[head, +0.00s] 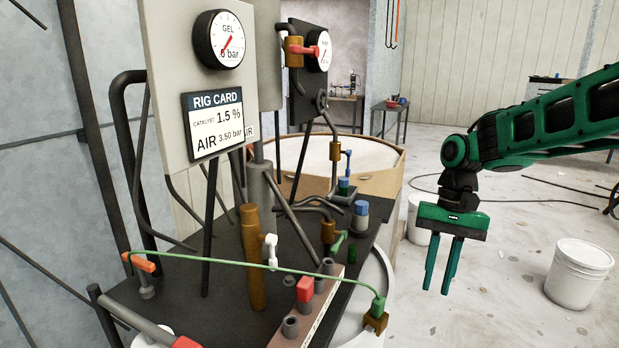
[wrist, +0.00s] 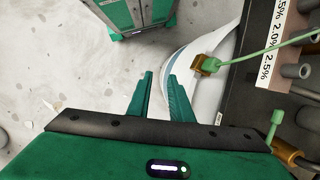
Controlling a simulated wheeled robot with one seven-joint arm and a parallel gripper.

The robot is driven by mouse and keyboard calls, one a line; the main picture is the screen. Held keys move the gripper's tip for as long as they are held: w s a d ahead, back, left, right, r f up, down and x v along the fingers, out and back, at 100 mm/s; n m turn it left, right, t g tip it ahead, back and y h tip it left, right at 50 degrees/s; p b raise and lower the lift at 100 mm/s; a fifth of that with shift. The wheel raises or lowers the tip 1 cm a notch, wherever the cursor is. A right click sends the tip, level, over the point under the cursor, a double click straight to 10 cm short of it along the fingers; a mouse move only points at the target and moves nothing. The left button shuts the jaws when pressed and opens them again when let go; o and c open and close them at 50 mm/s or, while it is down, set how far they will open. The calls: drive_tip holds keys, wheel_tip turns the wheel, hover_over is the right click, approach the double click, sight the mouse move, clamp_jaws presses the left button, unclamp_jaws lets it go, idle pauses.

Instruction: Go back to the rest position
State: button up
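My gripper (head: 440,266) hangs from the green arm at the right of the head view, fingers pointing down. It is clear of the rig bench (head: 195,275) and to its right. The two green fingers stand apart with nothing between them. In the wrist view my gripper (wrist: 160,95) also shows a gap between its fingers, with pale floor and a white curved edge beyond.
The bench carries gauges, a rig card (head: 217,122), valves, and a green line ending at a brass fitting (head: 375,318), close to the gripper's left. White buckets (head: 578,274) stand on the floor. Cables lie behind the arm. Floor right of the bench is mostly free.

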drive_tip(key=s+d+f+m+t, duration=0.1)
drive_tip(key=s+d, duration=0.6)
drive_tip(key=s, duration=0.4)
drive_tip(key=s+d+f+t+h, duration=0.1)
drive_tip(key=s+d+t, duration=0.1)
drive_tip(key=s+d, duration=0.5)
drive_tip(key=s, duration=0.5)
drive_tip(key=shift+d+f+m+h, duration=0.2)
drive_tip(key=shift+d+m+h, duration=0.1)
drive_tip(key=shift+d+m, duration=0.1)
drive_tip(key=shift+d, duration=0.1)
